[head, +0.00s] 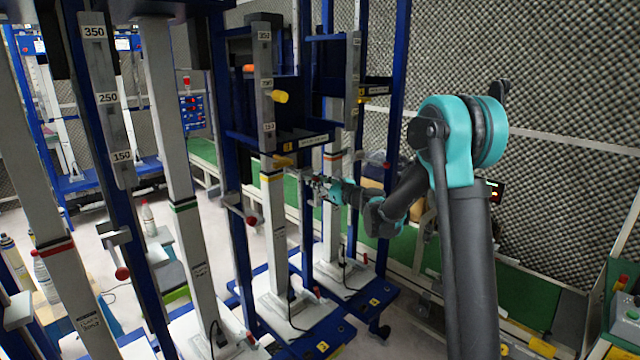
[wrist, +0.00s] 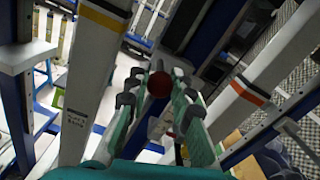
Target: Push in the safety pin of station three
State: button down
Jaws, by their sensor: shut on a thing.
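Station three has a white column with a yellow band (head: 272,177) and a base plate marked 3 (head: 322,346). My gripper (head: 318,187) is at the bracket on this station's front blue post, right of the column. In the wrist view, the red ball knob (wrist: 159,84) of the safety pin sits between the fingertips, and my gripper (wrist: 155,88) is shut on it. The yellow-banded column (wrist: 105,17) stands left of the fingers there. My fingers hide the knob in the head view. The pin's shaft is hidden, so its depth cannot be told.
Station four's column with an orange band (head: 332,156) stands close on the right, with its own red knob (head: 386,165). Neighbouring red knobs (head: 251,221) (head: 122,273) stick out on the left. Blue posts crowd the arm. A green conveyor (head: 535,297) runs behind.

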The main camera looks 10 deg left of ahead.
jog(key=shift+w, duration=0.1)
jog(key=c, duration=1.3)
grip_release()
jog(key=shift+a, duration=0.15)
jog(key=v, duration=1.2)
jog(key=s+d+f+n+g+h, duration=0.2)
jog(key=s+d+f+n+h, duration=0.2)
jog(key=s, duration=0.7)
jog(key=s+d+f+n+g+h, duration=0.2)
jog(key=s+d+f+n+h, duration=0.3)
jog(key=s+d+f+n, duration=0.4)
jog(key=s+d+f+n+g+h, duration=0.2)
jog(key=s+d+f+n+h, duration=0.3)
jog(key=s+d, duration=0.7)
jog(key=s+f+n, duration=0.2)
jog(key=s+n, duration=0.1)
jog(key=n, duration=0.1)
jog(key=shift+d+f+n+g, duration=0.2)
jog(key=shift+n+g, duration=0.1)
jog(key=shift+g, duration=0.1)
